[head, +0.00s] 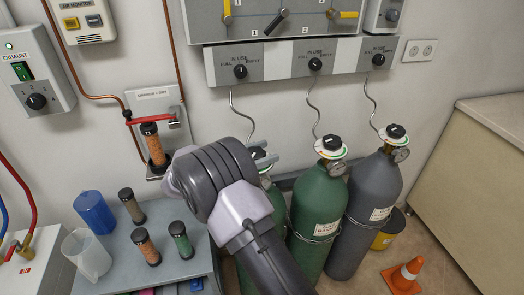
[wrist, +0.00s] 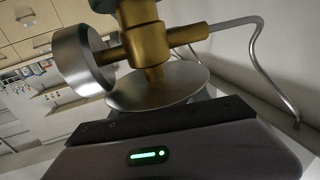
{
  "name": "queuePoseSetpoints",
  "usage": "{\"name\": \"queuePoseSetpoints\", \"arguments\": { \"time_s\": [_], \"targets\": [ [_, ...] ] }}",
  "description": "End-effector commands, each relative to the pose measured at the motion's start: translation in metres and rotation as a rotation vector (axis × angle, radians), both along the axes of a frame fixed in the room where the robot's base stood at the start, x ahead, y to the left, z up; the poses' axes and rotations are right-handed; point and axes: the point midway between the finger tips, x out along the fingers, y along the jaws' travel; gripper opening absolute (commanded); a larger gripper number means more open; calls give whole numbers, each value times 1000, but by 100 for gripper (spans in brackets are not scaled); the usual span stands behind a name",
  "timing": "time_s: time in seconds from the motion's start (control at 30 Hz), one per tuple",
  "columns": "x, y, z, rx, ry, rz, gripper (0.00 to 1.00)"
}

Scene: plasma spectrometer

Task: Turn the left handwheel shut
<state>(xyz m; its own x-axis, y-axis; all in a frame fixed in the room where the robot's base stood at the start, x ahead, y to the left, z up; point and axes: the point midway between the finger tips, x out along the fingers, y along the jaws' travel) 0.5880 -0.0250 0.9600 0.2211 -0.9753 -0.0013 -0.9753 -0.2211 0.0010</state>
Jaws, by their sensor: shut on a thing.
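Three gas cylinders stand by the wall in the head view. The left green cylinder (head: 277,204) is mostly hidden behind my arm. Its black handwheel (head: 258,152) shows just past my wrist, and my gripper (head: 264,158) is shut on it; the fingers are partly hidden. In the wrist view, which is tilted, a brass valve body (wrist: 147,45), a round gauge (wrist: 82,62) and a pale disc (wrist: 160,86) sit close to my gripper's dark housing. The fingertips and the handwheel's marking are hidden there.
The middle green cylinder (head: 318,215) and grey cylinder (head: 374,190) stand close to the right, with handwheels on top. Thin hoses (head: 313,105) run up to the panel (head: 300,62). A bench (head: 170,268) with cups lies left. An orange cone (head: 404,277) stands on the floor.

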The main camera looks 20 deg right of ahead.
Motion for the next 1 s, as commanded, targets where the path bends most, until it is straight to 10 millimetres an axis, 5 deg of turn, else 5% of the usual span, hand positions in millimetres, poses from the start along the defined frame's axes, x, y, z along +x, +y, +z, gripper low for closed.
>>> {"name": "queuePoseSetpoints", "arguments": {
  "time_s": [0.4, 1.0],
  "targets": [
    [-5, -2, 1, -2, -1, -199, 13],
    [-6, -2, 2, -4, -3, -236, 13]
  ]
}}
